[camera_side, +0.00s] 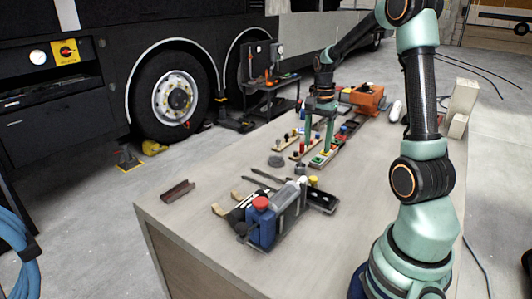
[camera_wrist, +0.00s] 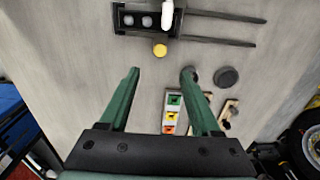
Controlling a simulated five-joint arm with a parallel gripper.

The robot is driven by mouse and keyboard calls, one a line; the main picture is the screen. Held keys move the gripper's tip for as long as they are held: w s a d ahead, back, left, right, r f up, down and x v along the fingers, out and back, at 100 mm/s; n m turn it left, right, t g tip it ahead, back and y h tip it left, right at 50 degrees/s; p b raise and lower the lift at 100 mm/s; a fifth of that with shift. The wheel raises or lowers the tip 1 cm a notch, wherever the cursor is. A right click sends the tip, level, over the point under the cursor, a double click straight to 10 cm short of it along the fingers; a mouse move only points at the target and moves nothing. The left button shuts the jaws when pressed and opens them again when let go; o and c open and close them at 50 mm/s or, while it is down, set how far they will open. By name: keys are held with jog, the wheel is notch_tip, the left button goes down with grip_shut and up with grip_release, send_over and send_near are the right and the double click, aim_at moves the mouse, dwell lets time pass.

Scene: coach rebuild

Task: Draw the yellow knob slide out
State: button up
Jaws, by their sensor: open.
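The yellow knob (camera_wrist: 160,50) is round and stands at the edge of a black slide housing (camera_wrist: 127,22) in the wrist view. Pale round pieces show inside the housing. The knob (camera_side: 313,181) also shows in the side view, beside the black housing (camera_side: 324,203) on the bench. My gripper (camera_wrist: 160,72) is open and empty, its two green fingers spread to either side below the knob in the wrist picture. In the side view my gripper (camera_side: 318,150) points down over the bench, behind the knob and apart from it. How far the slide is drawn I cannot tell.
A board with coloured squares (camera_wrist: 173,112) and a dark disc (camera_wrist: 227,77) lie near my fingers. A blue bottle with a red cap (camera_side: 261,224) stands at the bench front. A brown channel piece (camera_side: 177,191) lies left. An orange machine (camera_side: 366,99) stands behind.

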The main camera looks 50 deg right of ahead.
aim_at(313, 178)
notch_tip(313, 178, down, 12)
jog(key=shift+r, duration=0.2)
dwell(0.4)
grip_shut()
jog(key=shift+r, duration=0.1)
dwell(1.1)
